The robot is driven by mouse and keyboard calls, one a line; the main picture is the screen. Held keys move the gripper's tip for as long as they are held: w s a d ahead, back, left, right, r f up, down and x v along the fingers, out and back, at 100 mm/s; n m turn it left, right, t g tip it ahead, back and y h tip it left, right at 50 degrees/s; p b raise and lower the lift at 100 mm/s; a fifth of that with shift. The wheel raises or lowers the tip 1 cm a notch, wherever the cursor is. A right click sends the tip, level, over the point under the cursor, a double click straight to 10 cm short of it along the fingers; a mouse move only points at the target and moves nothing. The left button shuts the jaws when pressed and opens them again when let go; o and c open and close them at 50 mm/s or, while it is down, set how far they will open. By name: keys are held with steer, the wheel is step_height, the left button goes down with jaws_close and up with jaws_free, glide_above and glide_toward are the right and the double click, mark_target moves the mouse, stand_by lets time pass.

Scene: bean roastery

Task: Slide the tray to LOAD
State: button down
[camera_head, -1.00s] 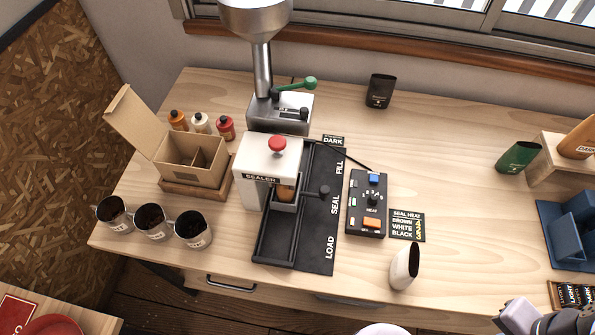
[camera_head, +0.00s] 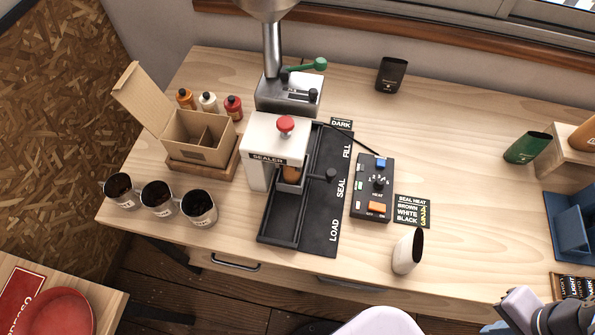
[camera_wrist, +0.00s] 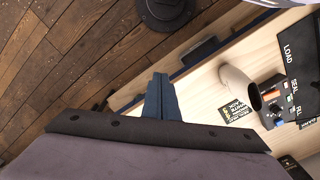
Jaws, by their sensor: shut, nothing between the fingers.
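The tray (camera_head: 289,186) is a small dark holder in the black track (camera_head: 280,231), beside the SEAL label and at the front of the white sealer (camera_head: 277,135). A brown bag (camera_head: 291,173) stands in it, partly hidden by the sealer. A dark knob (camera_head: 331,175) sticks out to the tray's right. The LOAD label (camera_head: 334,230) is at the track's near end, FILL at the far end. My gripper (camera_wrist: 161,80) is shut and empty in the wrist view, above the floor and table edge, well away from the tray.
A white open bag (camera_head: 407,251) stands at the table's front, right of the track. The heat control box (camera_head: 372,188) sits just right of the track. Several dark mugs (camera_head: 199,208) and an open carton (camera_head: 197,138) are on the left.

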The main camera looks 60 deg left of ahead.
stand_by(0.3)
steer(key=c, duration=1.8)
jaws_free()
steer(key=shift+w+a, duration=0.1)
steer(key=shift+w, duration=0.05)
steer(key=o, duration=0.3)
steer(key=w+a+n, duration=0.2)
steer(key=a, duration=0.1)
steer(key=w+a+n+b, duration=0.1)
steer(key=w+a+n, duration=0.1)
steer(key=w+a, duration=0.1)
steer(key=w+a+r+n, duration=0.1)
steer(key=w+a+n, duration=0.1)
steer(key=w+a, duration=0.1)
steer(key=shift+w+a, duration=0.25)
steer(key=shift+a, duration=0.6)
steer(key=n+b, duration=0.3)
steer(key=n, duration=1.3)
glide_above(331, 172)
steer(key=f, duration=0.3)
steer(key=shift+s+f, duration=0.2)
steer(key=shift+f, duration=0.05)
steer(key=shift+w+f+p, duration=0.15)
steer(key=shift+f+p, duration=1.25)
steer(key=shift+f, duration=2.25)
jaws_close()
